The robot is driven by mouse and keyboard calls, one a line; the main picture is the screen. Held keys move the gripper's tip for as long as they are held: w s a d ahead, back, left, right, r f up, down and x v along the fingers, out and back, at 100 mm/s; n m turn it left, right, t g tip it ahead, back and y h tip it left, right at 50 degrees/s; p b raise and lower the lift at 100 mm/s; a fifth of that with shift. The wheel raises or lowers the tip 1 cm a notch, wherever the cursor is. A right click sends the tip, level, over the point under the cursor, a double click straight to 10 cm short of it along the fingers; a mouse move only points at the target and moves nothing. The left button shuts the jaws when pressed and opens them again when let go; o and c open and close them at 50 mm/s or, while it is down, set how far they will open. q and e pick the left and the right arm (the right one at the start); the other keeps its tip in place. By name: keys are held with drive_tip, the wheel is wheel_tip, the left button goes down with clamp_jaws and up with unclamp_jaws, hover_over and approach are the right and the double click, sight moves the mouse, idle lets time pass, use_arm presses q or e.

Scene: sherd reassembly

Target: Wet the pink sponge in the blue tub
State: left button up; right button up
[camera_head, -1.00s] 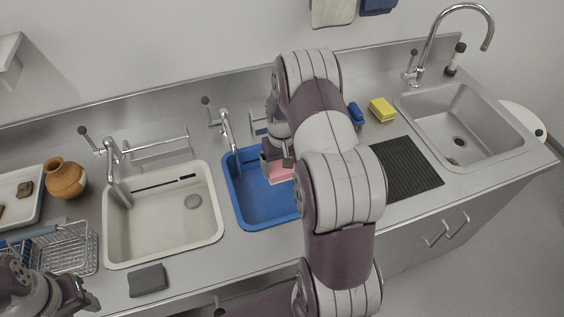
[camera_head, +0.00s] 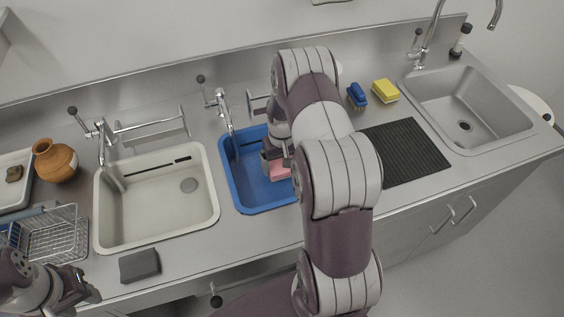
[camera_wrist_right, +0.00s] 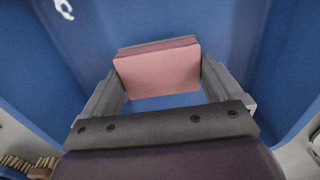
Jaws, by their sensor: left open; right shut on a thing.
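The pink sponge (camera_head: 280,171) is held in my right gripper (camera_head: 276,160), inside the walls of the blue tub (camera_head: 245,193). In the right wrist view the pink sponge (camera_wrist_right: 158,72) sits between the two fingers of my right gripper (camera_wrist_right: 160,85), with the blue tub (camera_wrist_right: 100,35) all around it. I cannot tell how far the sponge is above the tub floor or whether water touches it. My right arm hides the right part of the tub. My left gripper (camera_head: 88,292) is open and empty at the lower left, near the wire basket.
A tap (camera_head: 222,105) stands behind the tub. A white basin (camera_head: 155,205) lies left of it, with a grey sponge (camera_head: 140,265) in front. A black ribbed mat (camera_head: 405,150), blue brush (camera_head: 357,96), yellow sponge (camera_head: 385,91) and steel sink (camera_head: 465,110) are to the right.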

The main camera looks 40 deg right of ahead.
wheel_tip(320, 180, up, 11)
drive_tip(key=p, duration=0.9)
idle(1.9)
wheel_tip(320, 180, up, 4)
drive_tip(key=p, duration=0.3)
idle(0.7)
